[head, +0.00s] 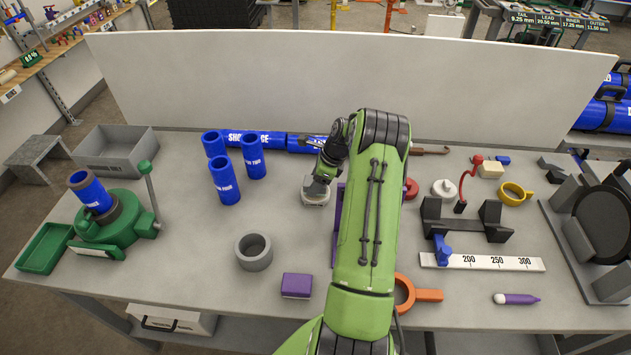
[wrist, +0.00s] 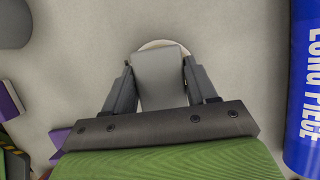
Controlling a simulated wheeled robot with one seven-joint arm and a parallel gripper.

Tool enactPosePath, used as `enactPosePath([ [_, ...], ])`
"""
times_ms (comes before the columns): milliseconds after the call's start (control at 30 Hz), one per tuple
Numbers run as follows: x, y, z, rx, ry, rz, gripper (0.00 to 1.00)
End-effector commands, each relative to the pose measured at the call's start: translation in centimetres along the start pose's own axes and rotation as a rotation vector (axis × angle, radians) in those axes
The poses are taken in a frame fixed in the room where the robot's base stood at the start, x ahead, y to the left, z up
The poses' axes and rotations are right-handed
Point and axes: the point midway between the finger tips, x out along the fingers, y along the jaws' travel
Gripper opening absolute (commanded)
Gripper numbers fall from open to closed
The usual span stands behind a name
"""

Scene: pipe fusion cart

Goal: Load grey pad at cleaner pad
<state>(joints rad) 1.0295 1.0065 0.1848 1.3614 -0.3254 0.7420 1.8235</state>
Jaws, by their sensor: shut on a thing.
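My gripper (head: 317,186) points down over the middle of the table, left of my green arm. In the wrist view, my gripper (wrist: 160,85) is shut on a grey pad (wrist: 160,78), with one finger on each side of it. A pale round thing (wrist: 157,43) shows just beyond the pad, mostly hidden by it. In the head view, a pale grey piece (head: 316,199) shows low at the fingertips. I cannot tell whether the pad touches the round thing or the table. No label names the cleaner.
A blue pipe marked long piece (wrist: 305,90) lies to the right in the wrist view. Blue upright sleeves (head: 225,180), a grey ring (head: 253,252) and a purple block (head: 296,286) stand to the left. A green fixture (head: 110,225) stands farther left. Bare table lies between them.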

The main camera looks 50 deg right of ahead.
Motion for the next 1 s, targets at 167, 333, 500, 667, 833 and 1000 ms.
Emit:
enactPosePath([
  [167, -1.2, 0.1, 0.4, 0.002, 0.001, 0.003, 0.33],
  [333, -2.8, 0.0, 1.1, 0.001, 0.001, 0.002, 0.33],
  [500, -4.3, 0.0, 1.7, 0.001, 0.001, 0.001, 0.33],
  [667, -5.7, 0.0, 2.3, 0.000, 0.001, 0.001, 0.33],
  [833, -6.7, 0.0, 2.8, 0.000, 0.001, 0.001, 0.33],
  [1000, -6.5, 0.0, 2.7, 0.001, 0.001, 0.002, 0.33],
])
